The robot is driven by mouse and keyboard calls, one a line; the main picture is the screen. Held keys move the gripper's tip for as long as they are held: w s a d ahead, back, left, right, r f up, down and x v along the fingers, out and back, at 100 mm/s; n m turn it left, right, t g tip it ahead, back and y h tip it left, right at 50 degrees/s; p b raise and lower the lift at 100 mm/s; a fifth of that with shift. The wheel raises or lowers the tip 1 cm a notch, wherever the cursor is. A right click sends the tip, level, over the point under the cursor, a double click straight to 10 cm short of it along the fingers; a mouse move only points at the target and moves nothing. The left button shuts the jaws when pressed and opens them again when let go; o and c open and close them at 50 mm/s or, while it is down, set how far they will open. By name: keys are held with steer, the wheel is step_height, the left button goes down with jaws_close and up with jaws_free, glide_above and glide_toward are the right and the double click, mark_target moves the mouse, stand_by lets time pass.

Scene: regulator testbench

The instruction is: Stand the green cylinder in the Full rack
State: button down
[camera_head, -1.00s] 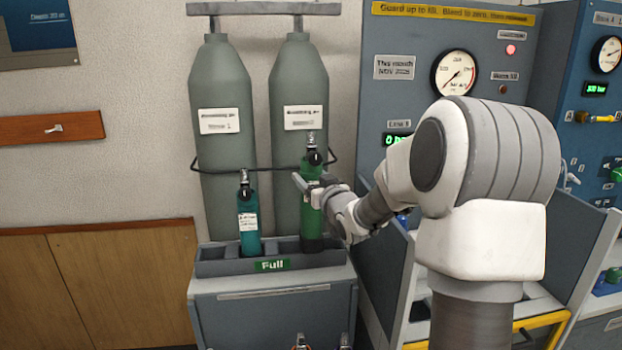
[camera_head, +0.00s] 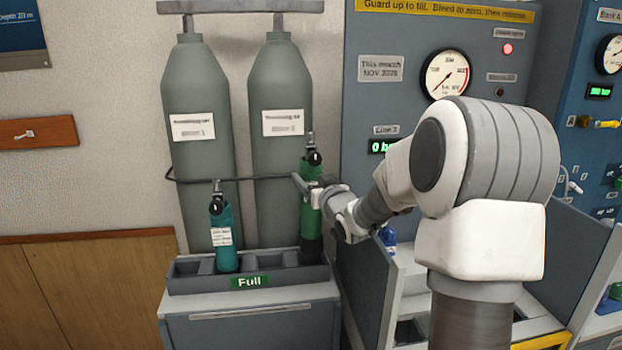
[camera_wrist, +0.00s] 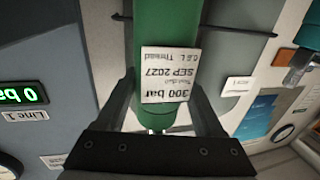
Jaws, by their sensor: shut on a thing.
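The green cylinder (camera_head: 311,232) is upright, with a dark valve on top, at the right end of the Full rack (camera_head: 192,285). Its lower end overlaps the rack's right-hand slot; I cannot tell whether it rests on the slot floor. My gripper (camera_head: 307,186) is shut on the cylinder's upper body from the right. In the wrist view, the green cylinder (camera_wrist: 165,22) is between the two fingers of my gripper (camera_wrist: 165,108), with a white label reading 300 bar and SEP 2027.
A teal cylinder (camera_head: 223,240) stands in the rack left of the green one, with empty slots around it. Two large grey cylinders (camera_head: 200,120) stand behind, with a dark bar (camera_head: 240,179) across them. A grey panel (camera_head: 375,95) is at the right.

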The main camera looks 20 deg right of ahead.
mark_target(315, 212)
steer(key=shift+f+b, duration=2.9)
steer(key=shift+f, duration=0.25)
steer(key=shift+f+b, duration=0.65)
steer(key=shift+c, duration=0.4)
jaws_free()
steer(key=shift+o, duration=0.4)
steer(key=shift+f, duration=0.1)
steer(key=shift+s+f, duration=0.1)
steer(key=shift+f, duration=0.15)
steer(key=shift+s+r, duration=0.1)
steer(key=shift+s, duration=0.1)
